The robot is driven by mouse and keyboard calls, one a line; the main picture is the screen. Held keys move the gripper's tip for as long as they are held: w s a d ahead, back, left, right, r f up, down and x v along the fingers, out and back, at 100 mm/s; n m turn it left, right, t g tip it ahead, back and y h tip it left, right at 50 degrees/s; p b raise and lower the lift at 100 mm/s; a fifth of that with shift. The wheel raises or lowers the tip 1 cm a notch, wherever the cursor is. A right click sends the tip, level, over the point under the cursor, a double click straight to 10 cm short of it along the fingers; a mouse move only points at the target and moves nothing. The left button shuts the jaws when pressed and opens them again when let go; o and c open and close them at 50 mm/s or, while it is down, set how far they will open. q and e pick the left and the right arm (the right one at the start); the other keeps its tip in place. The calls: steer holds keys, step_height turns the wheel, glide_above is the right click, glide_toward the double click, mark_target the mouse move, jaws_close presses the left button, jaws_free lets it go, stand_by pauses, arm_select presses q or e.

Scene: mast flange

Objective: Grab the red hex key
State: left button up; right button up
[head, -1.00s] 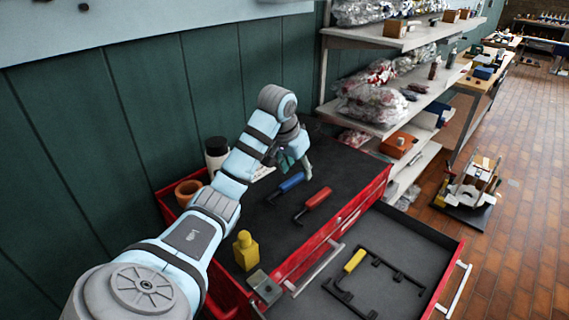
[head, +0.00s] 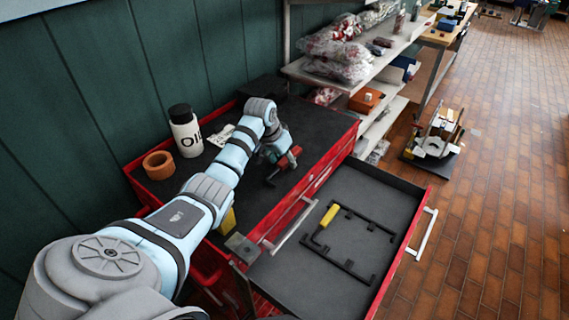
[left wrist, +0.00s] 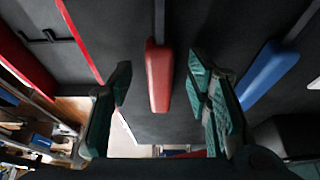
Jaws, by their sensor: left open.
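The red hex key (head: 282,168) lies on the dark top of the red tool cabinet, partly covered by my left gripper in the head view. My left gripper (head: 285,153) is open just over its handle. In the left wrist view the red handle of the hex key (left wrist: 158,82) shows between the two green fingers of my left gripper (left wrist: 160,70), with a gap on each side. Its dark shaft runs to the top edge. A blue-handled hex key (left wrist: 268,72) lies to the right, outside the fingers. My right gripper is not in view.
An open drawer (head: 375,190) holds a yellow-handled hex key (head: 328,217) and a dark frame. An oil bottle (head: 186,133) and an orange ring (head: 158,165) stand at the back left. A yellow object (head: 228,223) is partly behind my arm. Shelves (head: 340,80) stand beyond the cabinet.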

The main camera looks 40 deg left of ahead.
arm_select(q)
jaws_close()
steer(key=shift+r, duration=0.1)
steer(key=shift+r, duration=0.1)
